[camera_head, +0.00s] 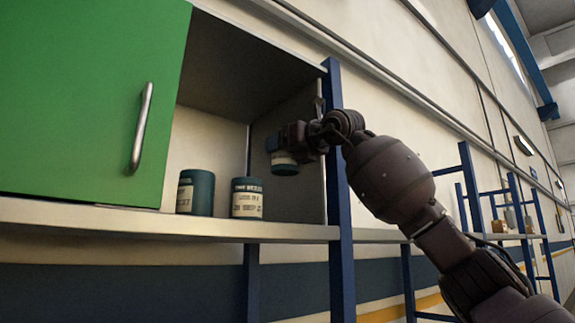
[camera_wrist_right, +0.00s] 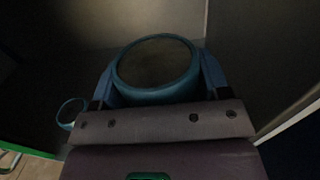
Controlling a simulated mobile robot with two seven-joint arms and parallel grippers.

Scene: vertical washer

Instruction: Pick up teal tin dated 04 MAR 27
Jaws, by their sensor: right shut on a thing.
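My right gripper (camera_head: 291,148) is shut on a teal tin (camera_head: 284,163) inside the open part of the cabinet. It holds the tin above the shelf, near the right side wall. In the right wrist view the tin's round top (camera_wrist_right: 157,66) sits between the two fingers of the gripper (camera_wrist_right: 157,80). The held tin's label is mostly hidden, and its date cannot be read. Two more teal tins with pale labels stand upright on the shelf, a left one (camera_head: 196,192) and a middle one (camera_head: 247,198). Their dates are too small to read surely. My left gripper is not in view.
A green door (camera_head: 80,90) with a metal handle (camera_head: 140,128) covers the cabinet's left part. A blue upright post (camera_head: 337,190) stands at the cabinet's right edge, close to my right arm. The shelf board (camera_head: 150,222) runs below. More blue racks (camera_head: 515,205) stand farther right.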

